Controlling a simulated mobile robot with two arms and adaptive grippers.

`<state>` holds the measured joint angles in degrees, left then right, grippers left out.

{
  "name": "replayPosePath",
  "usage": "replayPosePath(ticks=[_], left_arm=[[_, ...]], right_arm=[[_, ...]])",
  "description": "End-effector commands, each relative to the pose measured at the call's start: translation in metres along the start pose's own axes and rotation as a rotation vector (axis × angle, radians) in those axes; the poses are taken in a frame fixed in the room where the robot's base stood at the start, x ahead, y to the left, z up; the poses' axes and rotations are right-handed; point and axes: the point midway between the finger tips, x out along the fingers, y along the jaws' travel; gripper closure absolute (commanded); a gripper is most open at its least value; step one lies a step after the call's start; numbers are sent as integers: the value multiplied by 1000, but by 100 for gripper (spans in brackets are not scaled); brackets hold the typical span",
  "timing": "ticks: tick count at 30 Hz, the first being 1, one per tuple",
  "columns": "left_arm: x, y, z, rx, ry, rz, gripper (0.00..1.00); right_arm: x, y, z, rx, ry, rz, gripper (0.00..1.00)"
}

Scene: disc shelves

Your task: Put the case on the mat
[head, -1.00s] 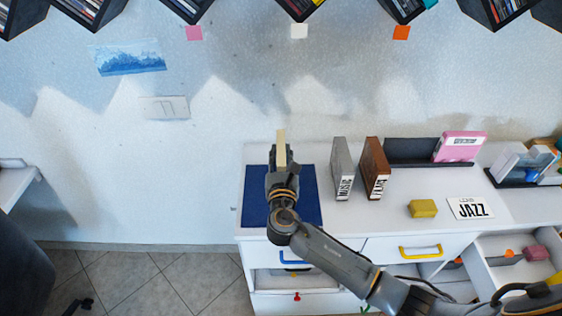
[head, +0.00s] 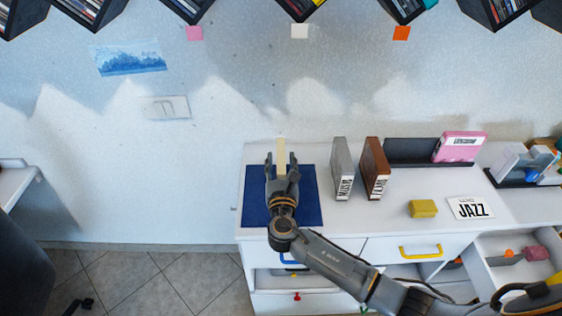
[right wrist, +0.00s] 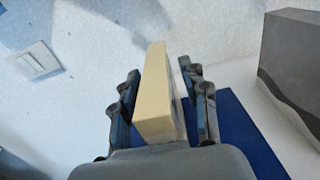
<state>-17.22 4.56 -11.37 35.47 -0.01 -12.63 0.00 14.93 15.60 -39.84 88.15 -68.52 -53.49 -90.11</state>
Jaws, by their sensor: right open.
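A cream, narrow case (head: 281,153) is upright at the back part of the dark blue mat (head: 308,205). My right gripper (head: 281,160) is open, with one finger on each side of the case. In the right wrist view the case (right wrist: 156,95) shows between the spread fingers of the gripper (right wrist: 163,98), with gaps at both sides, and the mat (right wrist: 240,140) lies below. The foot of the case is hidden by the gripper, so its contact with the mat cannot be seen. My left gripper is not in view.
A grey case (head: 342,168) and a brown case (head: 375,168) stand right of the mat. A yellow block (head: 423,208) and a JAZZ card (head: 470,208) lie further right. A pink case (head: 460,147) leans in a dark holder (head: 408,152) behind. Open drawers are at lower right.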

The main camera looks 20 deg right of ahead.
Motion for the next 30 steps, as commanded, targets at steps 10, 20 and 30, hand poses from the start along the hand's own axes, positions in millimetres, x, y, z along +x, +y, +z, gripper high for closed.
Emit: replayPosePath(ticks=[10, 20, 30], left_arm=[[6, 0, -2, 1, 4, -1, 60], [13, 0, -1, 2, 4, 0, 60], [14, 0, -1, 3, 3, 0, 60]], right_arm=[[-57, 0, -2, 2, 3, 3, 55], [-112, 0, 0, 1, 1, 1, 55], [-120, 0, 2, 1, -1, 0, 55]])
